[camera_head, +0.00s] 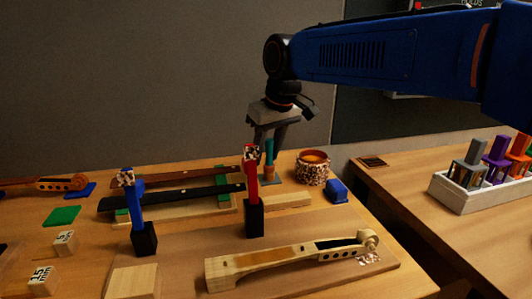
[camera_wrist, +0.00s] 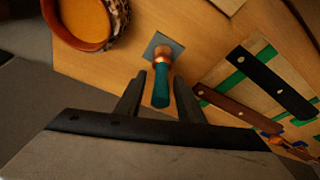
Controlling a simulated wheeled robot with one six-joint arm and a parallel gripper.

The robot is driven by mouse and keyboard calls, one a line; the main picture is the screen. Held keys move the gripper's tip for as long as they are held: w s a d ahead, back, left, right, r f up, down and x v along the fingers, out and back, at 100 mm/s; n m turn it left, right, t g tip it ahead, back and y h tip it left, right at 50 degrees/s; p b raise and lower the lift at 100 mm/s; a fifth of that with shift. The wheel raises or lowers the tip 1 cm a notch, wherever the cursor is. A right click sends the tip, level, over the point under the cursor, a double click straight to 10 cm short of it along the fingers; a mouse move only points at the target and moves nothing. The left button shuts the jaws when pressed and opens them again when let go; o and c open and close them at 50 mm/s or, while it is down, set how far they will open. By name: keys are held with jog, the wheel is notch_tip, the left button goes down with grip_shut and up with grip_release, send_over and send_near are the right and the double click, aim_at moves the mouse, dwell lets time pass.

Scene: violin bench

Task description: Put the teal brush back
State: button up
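The teal brush (camera_head: 269,157) stands roughly upright near the back of the bench, left of the speckled pot (camera_head: 313,168). In the wrist view its teal handle (camera_wrist: 161,90) points toward my gripper, and its copper-coloured part is over a small grey-blue square (camera_wrist: 153,47). My gripper (camera_wrist: 160,76) is open, with one finger on each side of the handle and a visible gap to each. In the head view my gripper (camera_head: 268,146) points down at the brush. The pot (camera_wrist: 113,35) shows orange-brown contents. The brush's lower end is partly hidden.
A red upright tool (camera_head: 251,180) and a blue one (camera_head: 137,203) stand in black blocks. A pale violin neck (camera_head: 290,262) lies in front; dark strips (camera_head: 165,200) lie on the left. A blue block (camera_head: 337,190) is near the pot. A white holder (camera_head: 462,192) is on the right bench.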

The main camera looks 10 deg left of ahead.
jog(key=v, duration=1.2)
jog(key=shift+r, duration=0.15)
